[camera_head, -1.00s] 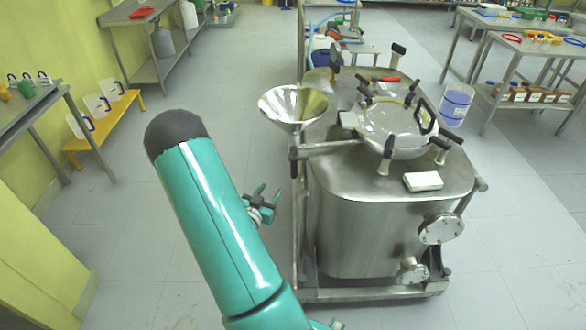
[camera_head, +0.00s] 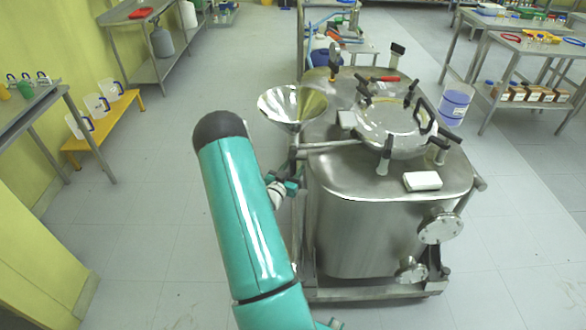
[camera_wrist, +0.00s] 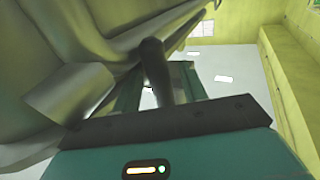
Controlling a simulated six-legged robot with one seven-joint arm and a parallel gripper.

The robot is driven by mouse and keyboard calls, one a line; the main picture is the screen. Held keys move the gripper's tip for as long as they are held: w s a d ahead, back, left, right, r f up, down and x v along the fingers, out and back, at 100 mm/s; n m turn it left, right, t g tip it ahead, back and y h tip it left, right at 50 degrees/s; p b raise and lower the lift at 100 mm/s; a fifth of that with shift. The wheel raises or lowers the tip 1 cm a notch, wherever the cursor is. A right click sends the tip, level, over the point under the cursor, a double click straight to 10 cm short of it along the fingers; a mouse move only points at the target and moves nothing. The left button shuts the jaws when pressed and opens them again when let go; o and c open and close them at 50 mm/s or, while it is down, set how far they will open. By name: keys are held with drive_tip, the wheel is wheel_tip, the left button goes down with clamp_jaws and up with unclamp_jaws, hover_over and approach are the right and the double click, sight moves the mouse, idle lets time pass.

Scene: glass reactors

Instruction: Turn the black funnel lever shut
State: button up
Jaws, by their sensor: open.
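The metal funnel (camera_head: 292,106) stands at the left edge of the steel reactor (camera_head: 370,235) in the head view. The black funnel lever (camera_wrist: 156,68) shows in the wrist view as a dark upright handle, in front of my palm and between my two teal fingers. I cannot tell whether the fingers touch it. My gripper (camera_head: 289,187) is open, just below the funnel in the head view, and it also shows in the wrist view (camera_wrist: 158,85). In the head view the lever is small and partly lost against the gripper.
The reactor's round glass lid (camera_head: 390,128) has several black clamp handles, and a white box (camera_head: 422,181) lies in front of it. A yellow bench (camera_head: 105,128) stands along the left wall. The floor left of my arm is clear.

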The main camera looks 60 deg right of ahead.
drive_tip(key=shift+d, duration=0.35)
clamp_jaws()
drive_tip(key=shift+w, duration=0.1)
